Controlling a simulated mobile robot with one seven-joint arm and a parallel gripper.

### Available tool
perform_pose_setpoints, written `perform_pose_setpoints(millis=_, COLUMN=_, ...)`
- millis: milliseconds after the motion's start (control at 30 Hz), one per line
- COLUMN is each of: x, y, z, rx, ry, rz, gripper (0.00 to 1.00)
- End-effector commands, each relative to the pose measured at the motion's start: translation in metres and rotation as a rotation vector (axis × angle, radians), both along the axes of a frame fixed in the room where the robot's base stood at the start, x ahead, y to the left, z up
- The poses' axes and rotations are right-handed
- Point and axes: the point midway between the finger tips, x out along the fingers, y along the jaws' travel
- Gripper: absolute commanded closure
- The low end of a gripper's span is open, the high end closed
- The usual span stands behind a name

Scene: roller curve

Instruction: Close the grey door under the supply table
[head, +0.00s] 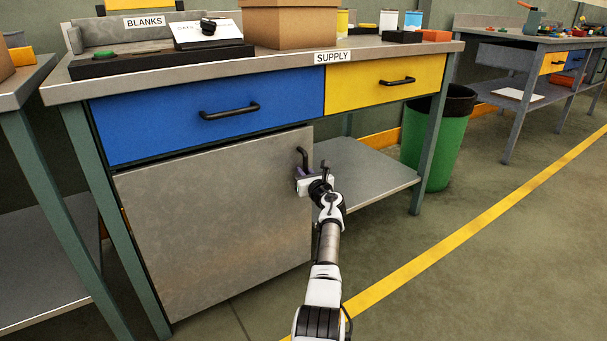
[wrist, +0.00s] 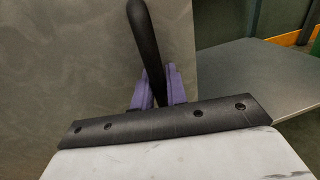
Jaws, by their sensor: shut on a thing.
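The grey door (head: 215,225) hangs under the blue drawer of the supply table (head: 290,60). Its face looks nearly flush with the table front; whether a small gap is left at its right edge I cannot tell. The door's black upright handle (head: 302,157) is near its upper right edge. My gripper (head: 303,175) is at the handle's lower part. In the wrist view the purple fingers (wrist: 158,88) are shut on the black handle (wrist: 147,45), one on each side, with the grey door face (wrist: 75,70) behind.
A blue drawer (head: 205,112) and a yellow drawer (head: 385,82) are above, both with black handles. An open lower shelf (head: 365,170) lies right of the door. A green bin (head: 440,140) stands further right. The floor (head: 480,270) in front is clear.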

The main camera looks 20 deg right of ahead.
Motion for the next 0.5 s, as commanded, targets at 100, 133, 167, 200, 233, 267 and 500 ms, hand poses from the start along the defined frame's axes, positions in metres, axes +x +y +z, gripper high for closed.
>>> perform_pose_setpoints(millis=100, x=0.0008, y=-0.0007, z=0.003, rx=-0.001, ry=-0.004, rz=-0.006, gripper=0.84)
perform_pose_setpoints(millis=133, x=0.0008, y=-0.0007, z=0.0031, rx=-0.001, ry=-0.004, rz=-0.006, gripper=0.8)
perform_pose_setpoints(millis=167, x=0.0008, y=-0.0006, z=0.0031, rx=-0.001, ry=-0.004, rz=-0.005, gripper=0.76)
perform_pose_setpoints(millis=200, x=0.0009, y=-0.0003, z=0.003, rx=-0.001, ry=-0.004, rz=-0.005, gripper=0.71)
perform_pose_setpoints(millis=233, x=0.0009, y=0.0, z=0.003, rx=-0.001, ry=-0.004, rz=-0.004, gripper=0.68)
perform_pose_setpoints(millis=267, x=0.001, y=0.0004, z=0.0029, rx=-0.002, ry=-0.004, rz=-0.003, gripper=0.68)
perform_pose_setpoints(millis=500, x=0.0019, y=0.0035, z=0.0024, rx=-0.002, ry=-0.002, rz=0.004, gripper=0.68)
